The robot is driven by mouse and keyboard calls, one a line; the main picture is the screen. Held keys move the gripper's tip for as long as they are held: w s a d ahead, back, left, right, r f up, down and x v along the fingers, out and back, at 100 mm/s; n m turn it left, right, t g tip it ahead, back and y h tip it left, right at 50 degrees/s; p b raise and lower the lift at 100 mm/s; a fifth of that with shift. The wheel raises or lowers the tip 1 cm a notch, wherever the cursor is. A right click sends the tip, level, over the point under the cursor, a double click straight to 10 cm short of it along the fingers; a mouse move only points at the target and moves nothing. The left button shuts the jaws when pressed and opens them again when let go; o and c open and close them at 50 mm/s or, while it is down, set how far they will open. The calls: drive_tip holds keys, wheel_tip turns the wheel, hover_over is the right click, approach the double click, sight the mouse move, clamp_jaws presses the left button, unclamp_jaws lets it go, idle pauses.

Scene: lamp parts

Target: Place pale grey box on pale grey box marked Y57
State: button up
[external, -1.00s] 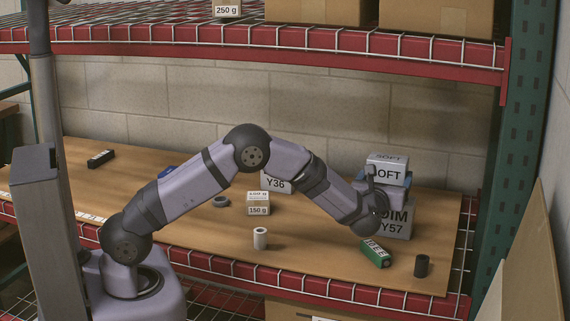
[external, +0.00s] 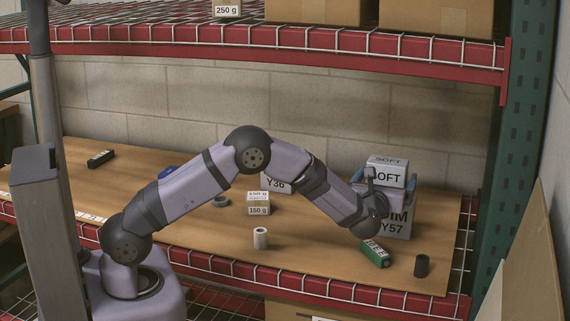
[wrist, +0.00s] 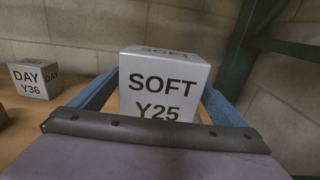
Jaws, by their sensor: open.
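The pale grey box marked SOFT (external: 389,176) sits upright on top of the larger pale grey box marked DIM Y57 (external: 399,226). In the wrist view the SOFT box (wrist: 165,90) reads Y25 and stands between my blue fingers. My gripper (wrist: 158,88) is open, with one finger at each side of the SOFT box. In the external view my gripper (external: 374,184) is at the near left side of the stacked boxes. My wrist hides part of the DIM Y57 box, which cannot be made out in the wrist view.
A green box (external: 376,254) and a dark cylinder (external: 421,266) stand near the front edge. The DAY Y36 box (wrist: 34,79) is to the left. A white cylinder (external: 260,238) and a 150 g box (external: 258,204) are mid-table. A green rack post (external: 508,150) rises at right.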

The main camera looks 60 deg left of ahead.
drive_tip(key=b+v, duration=0.1)
drive_tip(key=v, duration=1.1)
drive_tip(key=shift+a+r, duration=0.1)
